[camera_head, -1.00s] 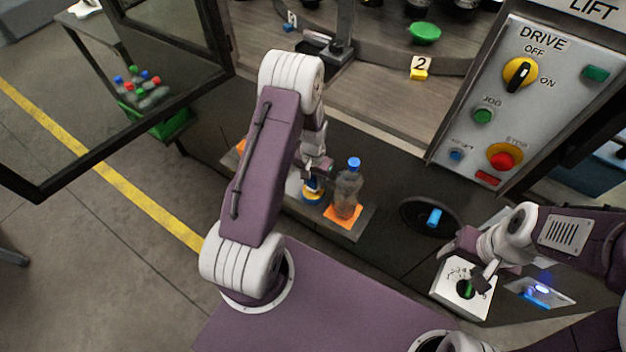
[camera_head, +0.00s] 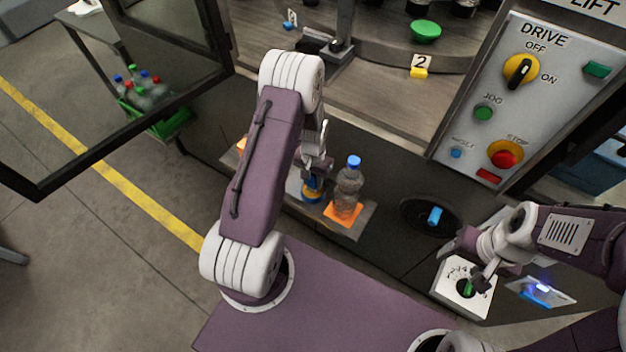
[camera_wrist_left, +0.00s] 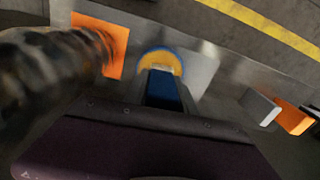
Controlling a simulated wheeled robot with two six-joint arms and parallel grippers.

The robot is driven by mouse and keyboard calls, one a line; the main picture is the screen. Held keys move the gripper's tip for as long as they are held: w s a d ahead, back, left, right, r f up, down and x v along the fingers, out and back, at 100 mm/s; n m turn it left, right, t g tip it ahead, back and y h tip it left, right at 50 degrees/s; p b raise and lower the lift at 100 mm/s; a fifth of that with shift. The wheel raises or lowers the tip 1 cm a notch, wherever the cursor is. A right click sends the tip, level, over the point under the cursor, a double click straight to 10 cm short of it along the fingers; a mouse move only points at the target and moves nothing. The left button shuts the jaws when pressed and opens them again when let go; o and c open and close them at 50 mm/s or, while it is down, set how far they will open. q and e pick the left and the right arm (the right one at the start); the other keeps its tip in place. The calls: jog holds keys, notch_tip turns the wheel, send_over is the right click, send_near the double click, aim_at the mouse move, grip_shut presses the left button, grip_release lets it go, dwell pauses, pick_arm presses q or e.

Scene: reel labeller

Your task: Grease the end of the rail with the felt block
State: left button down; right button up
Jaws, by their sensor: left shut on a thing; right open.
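My left gripper (camera_head: 318,168) is above the small shelf at the machine's front, shut on a blue block (camera_wrist_left: 163,90), which I take to be the felt block. The block is over or in a round yellow-and-blue tin, seen in the head view (camera_head: 313,190) and in the left wrist view (camera_wrist_left: 160,62). I cannot tell whether they touch. The gripper's fingertips are partly hidden. I cannot make out the rail's end for certain.
A clear bottle with a blue cap (camera_head: 348,190) stands on an orange square (camera_head: 342,214), close right of my left gripper. An open door frame (camera_head: 120,128) is at the left. The control panel (camera_head: 535,100) is at the upper right. The machine deck (camera_head: 380,95) lies behind.

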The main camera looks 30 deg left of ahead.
pick_arm(q)
jog(key=shift+f, duration=0.3)
jog(key=shift+f, duration=0.1)
dwell(1.1)
notch_tip(320, 180, up, 7)
jog(key=p, duration=0.6)
dwell(0.3)
jog(key=shift+s, duration=0.1)
dwell(0.3)
